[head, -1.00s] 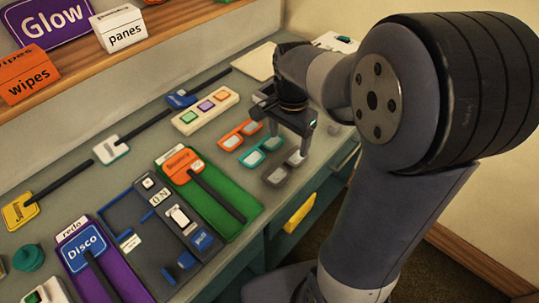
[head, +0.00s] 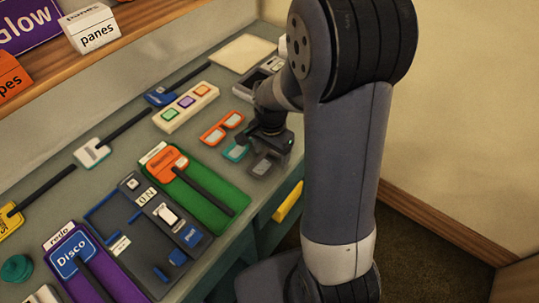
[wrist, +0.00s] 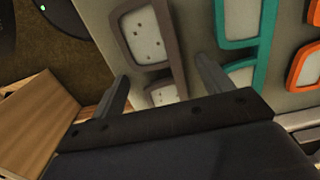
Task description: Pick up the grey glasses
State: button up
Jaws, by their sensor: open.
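The grey glasses (head: 263,165) lie on the counter near its front edge, partly hidden under my gripper (head: 270,138). In the wrist view the grey glasses (wrist: 156,67) show two pale lenses. There my open gripper (wrist: 165,88) has one fingertip on each side of the nearer lens. The jaws look empty, and I cannot tell how high the fingertips are above the counter. Part of the nearer lens is hidden by the gripper body.
Teal glasses (head: 235,152) lie close beside the grey ones, with orange glasses (head: 221,128) beyond. A green panel with an orange-headed paddle (head: 171,162) is to the left. A yellow drawer handle (head: 288,201) sticks out from the counter front.

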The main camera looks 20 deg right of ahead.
jog(key=c, duration=1.1)
jog(key=shift+o, duration=0.2)
jog(key=shift+r, duration=0.1)
